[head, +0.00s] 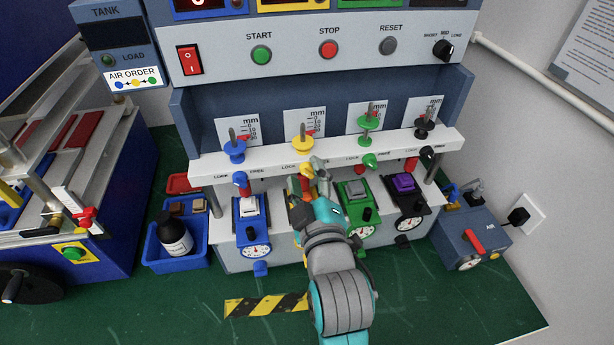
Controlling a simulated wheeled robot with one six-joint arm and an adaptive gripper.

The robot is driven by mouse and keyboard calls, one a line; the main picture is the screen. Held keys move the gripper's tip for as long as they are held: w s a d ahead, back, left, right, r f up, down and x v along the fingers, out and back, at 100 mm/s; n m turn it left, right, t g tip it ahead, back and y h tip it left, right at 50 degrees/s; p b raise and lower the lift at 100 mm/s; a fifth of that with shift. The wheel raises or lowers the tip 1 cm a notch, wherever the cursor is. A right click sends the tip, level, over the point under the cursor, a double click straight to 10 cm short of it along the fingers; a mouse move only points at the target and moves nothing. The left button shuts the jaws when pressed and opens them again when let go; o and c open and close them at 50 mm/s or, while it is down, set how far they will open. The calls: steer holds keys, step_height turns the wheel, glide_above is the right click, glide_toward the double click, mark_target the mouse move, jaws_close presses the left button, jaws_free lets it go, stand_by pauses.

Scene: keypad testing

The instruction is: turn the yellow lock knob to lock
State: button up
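The yellow lock knob (305,169) sits on the front edge of the white shelf, below the yellow wheel (301,144) and its threaded rod. Lettering reading LOCK stands to its left. My gripper (311,176) is at the knob, with a grey finger showing at the knob's right side. The fingers are small and partly overlap the knob, so I cannot tell whether they grip it. The knob's exact turn is unclear.
A blue knob (239,179) is to the left; green (369,161) and black (428,153) knobs are to the right. Blue (249,224), green (355,209) and black (404,202) units stand below the shelf. A blue bin (160,258) with a bottle is at left.

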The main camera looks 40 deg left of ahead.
steer(key=v, duration=1.2)
stand_by(0.5)
steer(key=s+d+f+m+t+h, duration=0.2)
steer(key=d+f+m+h, duration=0.25)
steer(key=d+f, duration=0.5)
steer(key=s+d+f+m+t+h, duration=0.1)
steer(key=d+f+m+h, duration=0.35)
steer(key=d, duration=0.85)
steer(key=s+d+f+m+h, duration=0.2)
steer(key=s+d+m, duration=0.3)
steer(key=s, duration=0.4)
steer(key=s+d+f+m+h, duration=0.2)
steer(key=s+d+f+m, duration=0.2)
steer(key=s+d, duration=0.4)
steer(key=shift+s+d+f+m+h, duration=0.15)
steer(key=shift+s+f+m+h, duration=0.25)
steer(key=shift+s, duration=0.75)
